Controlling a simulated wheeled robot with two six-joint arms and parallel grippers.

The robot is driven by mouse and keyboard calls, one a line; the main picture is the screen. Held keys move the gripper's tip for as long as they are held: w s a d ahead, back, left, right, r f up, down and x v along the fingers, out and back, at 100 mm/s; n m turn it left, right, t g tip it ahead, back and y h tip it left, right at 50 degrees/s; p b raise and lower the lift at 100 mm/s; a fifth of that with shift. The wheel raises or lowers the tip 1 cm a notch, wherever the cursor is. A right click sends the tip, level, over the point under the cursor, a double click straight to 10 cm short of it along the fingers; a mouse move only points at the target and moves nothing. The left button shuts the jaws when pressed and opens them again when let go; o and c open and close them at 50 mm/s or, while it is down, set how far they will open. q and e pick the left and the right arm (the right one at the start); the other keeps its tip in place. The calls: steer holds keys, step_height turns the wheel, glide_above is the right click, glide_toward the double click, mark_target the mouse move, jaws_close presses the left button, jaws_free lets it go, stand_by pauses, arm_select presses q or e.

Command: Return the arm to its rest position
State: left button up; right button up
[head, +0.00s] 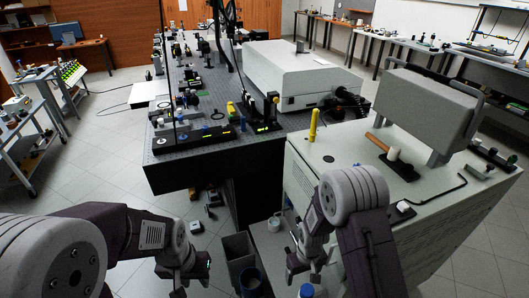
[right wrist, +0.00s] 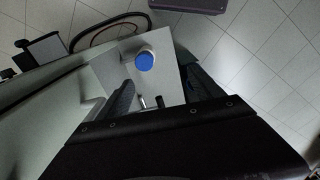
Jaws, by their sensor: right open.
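My right arm comes in at the lower right of the head view, and its gripper (head: 304,270) hangs beside the left side of the pale cabinet (head: 345,150). In the right wrist view the right gripper (right wrist: 160,90) has its dark fingers spread with nothing held between them. A blue-capped object (right wrist: 145,61) shows beyond the fingers, apart from them; a blue cap is also at the bottom of the head view (head: 306,290). My left gripper (head: 188,275) hangs low at the bottom left of the head view, over the floor. Its fingers are too small and dark to read.
A dark optical table (head: 200,158) with optics and a white laser box (head: 284,72) stands ahead. A yellow marker-like object (head: 313,125) stands on the cabinet. Grey bins (head: 237,252) stand on the floor between the arms. Open tiled floor lies at the left.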

steer(key=s+d+r+m, duration=0.2)
steer(key=s+r, duration=0.2)
steer(key=r, duration=0.3)
steer(key=s+d+r+m+t, duration=0.1)
steer(key=s+d+r, duration=0.2)
steer(key=r, duration=0.5)
steer(key=shift+s+d+m, duration=0.2)
steer(key=shift+s+m, duration=0.2)
steer(key=shift+s, duration=0.1)
steer(key=shift+w, duration=0.1)
stand_by(0.8)
